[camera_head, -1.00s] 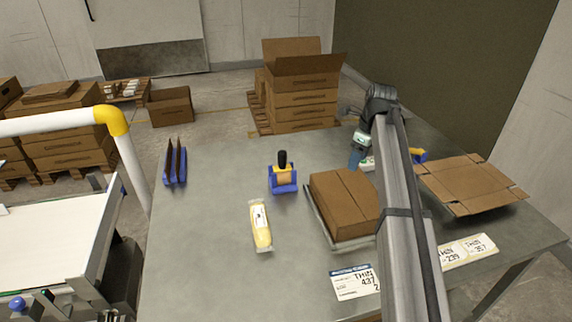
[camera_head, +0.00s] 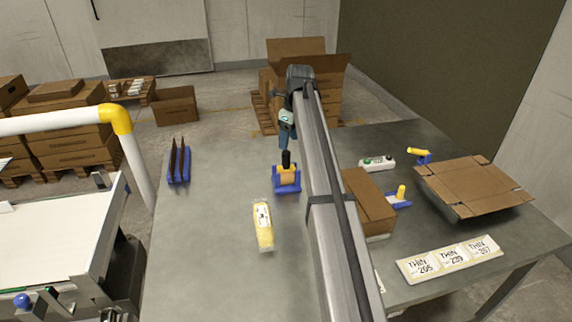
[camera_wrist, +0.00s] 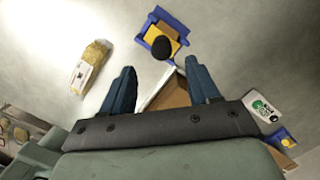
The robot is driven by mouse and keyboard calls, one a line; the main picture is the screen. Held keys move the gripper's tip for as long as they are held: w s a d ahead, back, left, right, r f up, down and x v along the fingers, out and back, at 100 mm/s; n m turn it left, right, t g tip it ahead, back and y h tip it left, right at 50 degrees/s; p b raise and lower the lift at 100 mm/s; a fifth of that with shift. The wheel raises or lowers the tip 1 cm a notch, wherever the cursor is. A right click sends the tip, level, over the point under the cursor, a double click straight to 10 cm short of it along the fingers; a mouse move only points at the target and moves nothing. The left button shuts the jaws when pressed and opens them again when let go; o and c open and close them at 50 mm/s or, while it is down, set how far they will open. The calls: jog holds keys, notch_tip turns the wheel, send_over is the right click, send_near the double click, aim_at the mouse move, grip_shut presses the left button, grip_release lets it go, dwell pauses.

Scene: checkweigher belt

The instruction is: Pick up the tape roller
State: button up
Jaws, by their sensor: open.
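The tape roller (camera_head: 287,181) has a blue frame, a tan-yellow roll and an upright black handle. It stands on the grey table near the middle. In the wrist view the tape roller (camera_wrist: 157,36) is at the top centre, its round black handle end toward the camera. My gripper (camera_head: 285,140) shows just above and behind the handle in the head view. In the wrist view my gripper (camera_wrist: 159,65) has its two blue fingers spread wide with nothing held between them. The roller lies ahead of the fingertips, apart from them.
A yellow-white pack (camera_head: 263,226) lies in front of the roller. A closed carton (camera_head: 369,202) is on the right, partly hidden by my arm. A flat carton (camera_head: 473,185), a label strip (camera_head: 450,259) and small yellow-blue tools (camera_head: 398,198) are farther right.

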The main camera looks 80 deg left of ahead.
aim_at(286, 152)
jog(key=f, duration=0.3)
jog(key=a+f, duration=0.1)
jog(key=f, duration=0.2)
jog(key=s+f, duration=0.1)
jog(key=f, duration=0.2)
jog(key=shift+a, duration=0.2)
jog(key=shift+r, duration=0.1)
grip_shut()
